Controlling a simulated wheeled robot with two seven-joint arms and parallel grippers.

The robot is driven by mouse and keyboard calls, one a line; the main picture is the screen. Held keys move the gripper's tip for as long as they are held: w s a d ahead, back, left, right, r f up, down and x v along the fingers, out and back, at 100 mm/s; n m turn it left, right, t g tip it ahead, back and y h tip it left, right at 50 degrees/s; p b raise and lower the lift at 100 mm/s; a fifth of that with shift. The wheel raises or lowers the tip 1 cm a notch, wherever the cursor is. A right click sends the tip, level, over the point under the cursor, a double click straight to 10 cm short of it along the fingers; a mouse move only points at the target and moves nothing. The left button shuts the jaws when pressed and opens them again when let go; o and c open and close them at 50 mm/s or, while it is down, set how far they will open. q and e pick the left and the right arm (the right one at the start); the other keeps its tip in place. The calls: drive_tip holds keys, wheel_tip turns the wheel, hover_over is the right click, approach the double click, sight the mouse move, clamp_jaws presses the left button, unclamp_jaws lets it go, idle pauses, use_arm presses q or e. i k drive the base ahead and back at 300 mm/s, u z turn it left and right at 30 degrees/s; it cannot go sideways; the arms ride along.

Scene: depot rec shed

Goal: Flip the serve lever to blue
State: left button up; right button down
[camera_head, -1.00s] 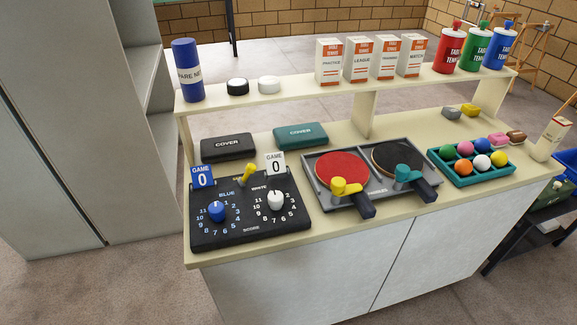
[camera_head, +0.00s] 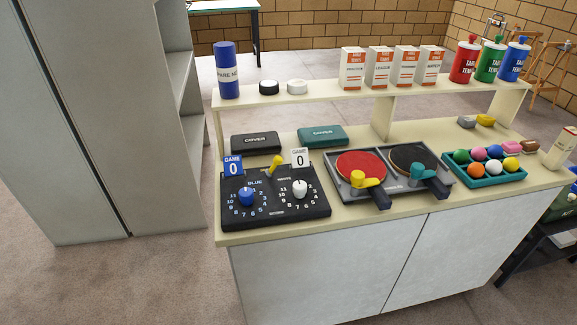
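The black scoreboard box (camera_head: 275,213) sits at the left end of the cream counter. The yellow serve lever (camera_head: 276,163) stands at its top middle, between the BLUE and WHITE labels, and its knob leans up to the right, toward the white side. A blue dial (camera_head: 246,197) is on the left and a white dial (camera_head: 300,188) on the right. A blue GAME 0 card (camera_head: 233,166) and a white GAME 0 card (camera_head: 300,158) stand at the back edge. Neither of my grippers is in view.
Two COVER cases (camera_head: 256,143) lie behind the box. A paddle tray (camera_head: 336,193) and a teal ball tray (camera_head: 487,182) are to the right. A raised shelf (camera_head: 330,94) holds cartons and bottles. A grey cabinet (camera_head: 80,120) stands left; floor in front is clear.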

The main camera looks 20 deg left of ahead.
sight(276, 160)
drive_tip(key=u, duration=1.05)
drive_tip(key=i, duration=0.5)
